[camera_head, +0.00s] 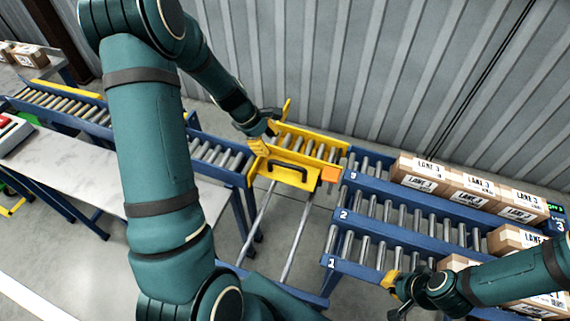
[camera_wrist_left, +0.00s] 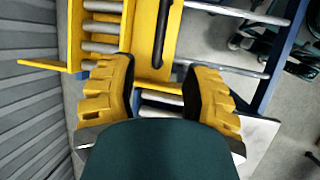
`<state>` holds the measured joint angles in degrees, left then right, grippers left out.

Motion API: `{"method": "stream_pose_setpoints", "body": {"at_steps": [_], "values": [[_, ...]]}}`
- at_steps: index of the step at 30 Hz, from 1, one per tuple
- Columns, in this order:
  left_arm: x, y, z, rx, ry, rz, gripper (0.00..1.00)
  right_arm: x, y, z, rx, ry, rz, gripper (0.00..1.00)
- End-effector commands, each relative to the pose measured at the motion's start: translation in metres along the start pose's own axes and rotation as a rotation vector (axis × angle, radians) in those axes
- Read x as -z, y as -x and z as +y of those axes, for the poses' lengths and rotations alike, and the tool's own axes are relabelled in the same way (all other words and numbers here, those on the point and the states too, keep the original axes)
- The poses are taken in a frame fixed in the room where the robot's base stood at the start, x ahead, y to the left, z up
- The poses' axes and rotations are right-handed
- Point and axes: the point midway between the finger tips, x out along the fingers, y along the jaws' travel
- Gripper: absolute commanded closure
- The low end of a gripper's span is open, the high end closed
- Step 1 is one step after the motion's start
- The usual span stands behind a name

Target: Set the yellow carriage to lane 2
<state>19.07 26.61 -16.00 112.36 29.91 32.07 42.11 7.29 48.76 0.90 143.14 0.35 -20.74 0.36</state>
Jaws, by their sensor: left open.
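The yellow carriage (camera_head: 318,143), a short roller section with a yellow front plate and a black handle (camera_head: 288,168), stands at the back end of its two rails, level with lane 3 (camera_head: 376,177). Lane 2 (camera_head: 372,212) is the middle roller lane, nearer than the carriage. My left gripper (camera_head: 265,133) is at the carriage's left end. In the left wrist view my left gripper (camera_wrist_left: 159,78) is open, with the yellow plate (camera_wrist_left: 150,28) and black handle (camera_wrist_left: 161,35) beyond its fingers. I cannot see it touching the handle. My right gripper (camera_head: 394,290) is over lane 1's left part; its jaws are unclear.
The two rails (camera_head: 259,220) run forward from the carriage, with bare floor between them. A feeding conveyor (camera_head: 217,153) is to its left. Lane 3 holds several cartons (camera_head: 417,172); a carton (camera_head: 508,239) is on lane 2. A ribbed wall (camera_head: 320,60) stands close behind.

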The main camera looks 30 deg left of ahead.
Motion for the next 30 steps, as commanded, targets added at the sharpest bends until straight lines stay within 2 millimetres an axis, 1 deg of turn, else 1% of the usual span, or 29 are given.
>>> {"method": "stream_pose_setpoints", "body": {"at_steps": [1,9,15,18,21,30], "values": [[0.001,-0.012,-0.002,0.005,0.000,-0.001,0.52,-0.001,-0.004,0.001,0.000,0.001,-0.002,1.00],[0.001,-0.066,-0.002,0.005,-0.002,0.000,0.52,-0.006,-0.015,0.005,0.001,0.004,-0.012,1.00],[0.001,-0.099,-0.002,0.004,-0.003,0.000,0.52,-0.009,-0.021,0.008,0.002,0.005,-0.019,1.00],[0.001,-0.110,-0.001,0.003,-0.003,0.001,0.52,-0.010,-0.022,0.009,0.002,0.006,-0.021,1.00],[0.000,-0.116,-0.001,0.003,-0.004,0.000,0.52,-0.011,-0.023,0.009,0.002,0.007,-0.023,1.00],[0.000,-0.119,-0.001,0.001,-0.005,0.001,0.52,-0.011,-0.023,0.009,0.002,0.007,-0.024,1.00]]}}
